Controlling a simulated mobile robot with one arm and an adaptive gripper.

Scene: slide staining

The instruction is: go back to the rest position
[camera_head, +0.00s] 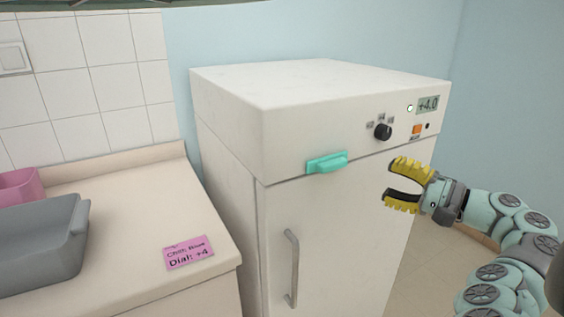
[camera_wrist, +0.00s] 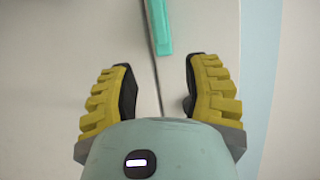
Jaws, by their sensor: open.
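My gripper (camera_head: 393,186) is open and empty, with yellow padded fingers, in front of the upper right part of the white fridge's door (camera_head: 338,215). In the wrist view my gripper (camera_wrist: 160,88) has its fingers spread on both sides of the seam below the fridge's top panel, with nothing between them. A teal handle (camera_head: 327,163) sits at that seam, to the left of my gripper. The handle also shows at the top of the wrist view (camera_wrist: 158,27), beyond the fingertips.
The fridge panel carries a black dial (camera_head: 382,131), an orange switch (camera_head: 417,129) and a display (camera_head: 428,104) reading +4.0. A counter (camera_head: 140,215) at left holds a grey tray (camera_head: 45,250), a pink container (camera_head: 22,184) and a pink note (camera_head: 189,252). A metal door handle (camera_head: 291,268) stands out.

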